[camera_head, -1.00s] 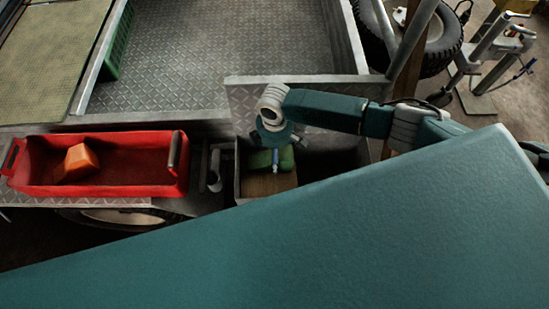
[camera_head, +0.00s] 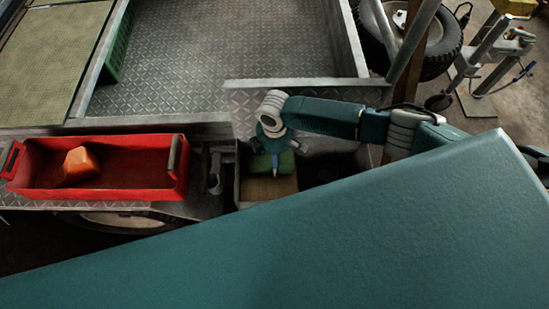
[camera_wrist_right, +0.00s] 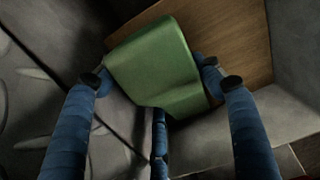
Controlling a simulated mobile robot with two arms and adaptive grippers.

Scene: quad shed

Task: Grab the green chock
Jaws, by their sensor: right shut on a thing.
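The green chock (camera_head: 286,163) is a wedge-like block in the bin at the middle, over its wooden floor. My right gripper (camera_head: 273,160) reaches down into the bin from above and partly covers the chock. In the right wrist view the chock (camera_wrist_right: 155,62) lies between the blue fingers of the right gripper (camera_wrist_right: 155,80), with fingertips close to its left and right sides. The gripper is shut on it. Whether the chock touches the bin floor is hard to tell. My left gripper is not in view.
The grey bin (camera_head: 237,186) has close walls and a wooden floor (camera_head: 268,190). A red tray (camera_head: 130,178) with an orange block (camera_head: 80,164) stands left of it. A metal cargo bed (camera_head: 200,55) lies behind. A wheel (camera_head: 437,40) is at the upper right.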

